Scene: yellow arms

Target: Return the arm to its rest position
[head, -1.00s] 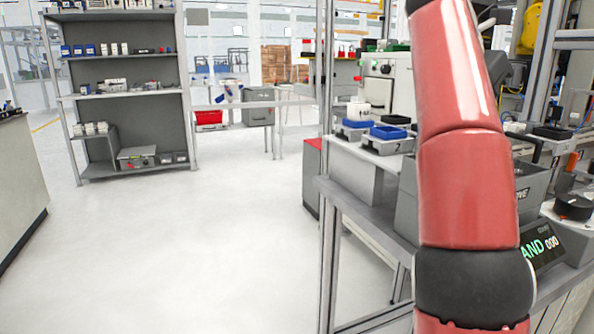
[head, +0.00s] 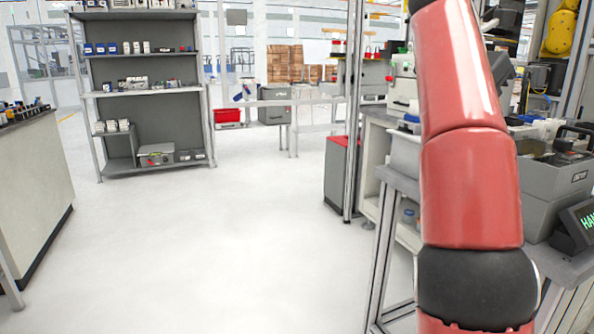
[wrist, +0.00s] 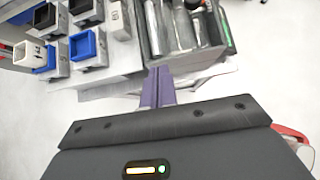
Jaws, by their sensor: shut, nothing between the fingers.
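My red arm (head: 468,180) with its dark joint rises along the right side of the head view and hides part of the bench behind it. My gripper is out of the head view. In the wrist view my gripper (wrist: 158,72) shows as purple fingers held together, shut and empty. It is in the air near the edge of a bench surface. A grey bin (wrist: 211,50) with several metal things in it is just beyond the fingers. Blue trays (wrist: 84,46) on grey stands are to the left.
A workbench (head: 402,183) with a metal post (head: 355,110) stands close on the right. A grey shelf unit (head: 140,85) is at the back left, and a counter (head: 35,180) is at the left edge. The white floor (head: 210,250) between them is clear.

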